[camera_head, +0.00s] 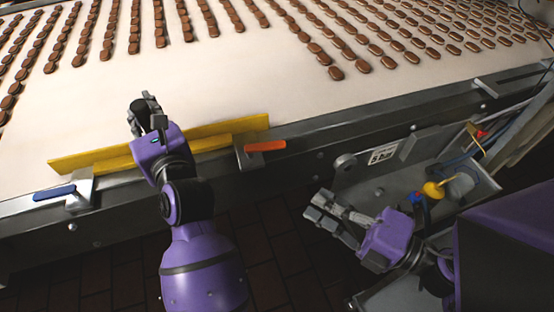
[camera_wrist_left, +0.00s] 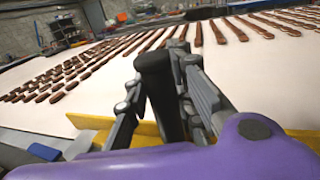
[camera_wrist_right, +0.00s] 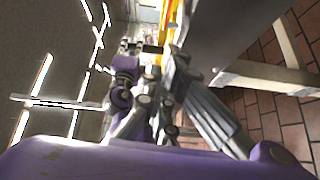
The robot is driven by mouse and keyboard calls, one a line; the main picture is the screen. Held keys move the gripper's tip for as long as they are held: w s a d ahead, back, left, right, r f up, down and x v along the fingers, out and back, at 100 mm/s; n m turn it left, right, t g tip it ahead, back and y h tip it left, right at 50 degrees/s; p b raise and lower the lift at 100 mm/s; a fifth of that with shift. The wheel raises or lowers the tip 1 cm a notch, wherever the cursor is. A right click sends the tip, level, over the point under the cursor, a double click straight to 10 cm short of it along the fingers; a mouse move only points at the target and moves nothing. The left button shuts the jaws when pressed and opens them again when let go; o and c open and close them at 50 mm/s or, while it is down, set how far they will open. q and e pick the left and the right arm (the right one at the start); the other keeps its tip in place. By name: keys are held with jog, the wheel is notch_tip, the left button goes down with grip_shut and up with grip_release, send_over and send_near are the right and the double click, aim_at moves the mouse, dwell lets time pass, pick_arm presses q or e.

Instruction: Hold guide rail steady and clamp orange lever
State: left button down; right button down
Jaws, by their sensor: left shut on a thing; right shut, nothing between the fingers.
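The yellow guide rail (camera_head: 100,160) lies along the near edge of the conveyor; it also shows in the left wrist view (camera_wrist_left: 92,122). My left gripper (camera_head: 148,113) is above the middle of the rail, shut on a dark upright post (camera_wrist_left: 155,82). My arm hides the middle of the rail and the post's base. The orange lever (camera_head: 265,146) sticks out to the right from a metal bracket at the rail's right end. My right gripper (camera_head: 322,213) is shut and empty, below and right of the orange lever, apart from it.
A blue lever (camera_head: 54,192) sits on a bracket at the rail's left end. Rows of brown biscuits (camera_head: 230,15) cover the far part of the white belt (camera_head: 200,85). An open grey box (camera_head: 400,180) with wires stands right of my right gripper.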

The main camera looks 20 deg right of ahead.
send_near(265, 150)
jog(key=shift+n, duration=0.4)
jog(key=shift+w+a+r, duration=0.1)
jog(key=shift+w+a, duration=0.4)
jog(key=shift+a, duration=0.25)
jog(key=shift+w+a+r, duration=0.1)
jog(key=shift+w+a, duration=0.35)
jog(key=shift+a, duration=0.3)
jog(key=shift+w+a+r, duration=0.1)
jog(key=shift+w+a, duration=0.4)
jog(key=shift+a, duration=0.25)
